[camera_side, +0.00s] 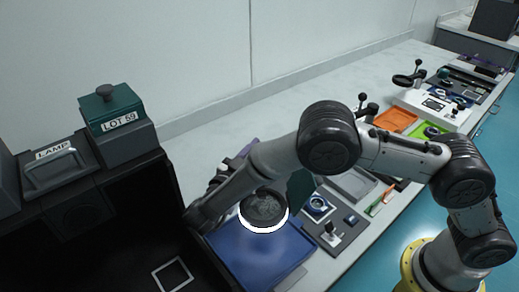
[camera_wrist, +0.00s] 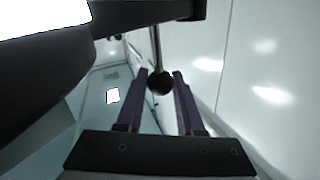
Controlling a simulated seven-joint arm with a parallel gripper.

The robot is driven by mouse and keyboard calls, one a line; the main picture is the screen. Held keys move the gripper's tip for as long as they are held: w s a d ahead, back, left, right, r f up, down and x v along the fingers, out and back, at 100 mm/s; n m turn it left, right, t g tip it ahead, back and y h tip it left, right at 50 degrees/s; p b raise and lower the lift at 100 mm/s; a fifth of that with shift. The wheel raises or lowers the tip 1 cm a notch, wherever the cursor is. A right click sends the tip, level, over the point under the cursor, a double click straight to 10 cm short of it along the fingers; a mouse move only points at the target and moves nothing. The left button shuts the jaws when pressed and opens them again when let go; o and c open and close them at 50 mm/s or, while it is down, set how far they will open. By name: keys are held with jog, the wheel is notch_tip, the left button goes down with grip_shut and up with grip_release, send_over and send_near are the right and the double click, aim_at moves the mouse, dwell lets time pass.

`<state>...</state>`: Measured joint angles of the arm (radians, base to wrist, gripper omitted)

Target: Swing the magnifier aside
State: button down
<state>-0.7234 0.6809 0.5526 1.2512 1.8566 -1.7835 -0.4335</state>
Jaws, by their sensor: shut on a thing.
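The magnifier (camera_side: 265,207) appears in the side view as a dark round head with a bright white ring under it, above a blue mat (camera_side: 250,250). In the wrist view, the large dark curved body with a white glow at upper left looks like the same magnifier head (camera_wrist: 45,65). A black ball knob (camera_wrist: 160,83) on a thin rod sits between the purple fingers of my gripper (camera_wrist: 164,76), which is shut on it. My arm passes close behind the magnifier in the side view, and my fingers cannot be made out clearly there.
A dark box labelled LOT 59 (camera_side: 119,122) and one labelled LAMP (camera_side: 55,170) stand at left. Small parts trays, an orange tray (camera_side: 395,120) and a green tray (camera_side: 430,131) lie along the bench at right. The bench (camera_side: 225,115) is bare along the wall.

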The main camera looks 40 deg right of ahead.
jog(key=c, duration=0.5)
grip_release()
jog(key=shift+c, duration=0.2)
jog(key=v, duration=0.7)
jog(key=shift+a, duration=0.25)
jog(key=shift+s, duration=0.1)
jog(key=shift+c, duration=0.2)
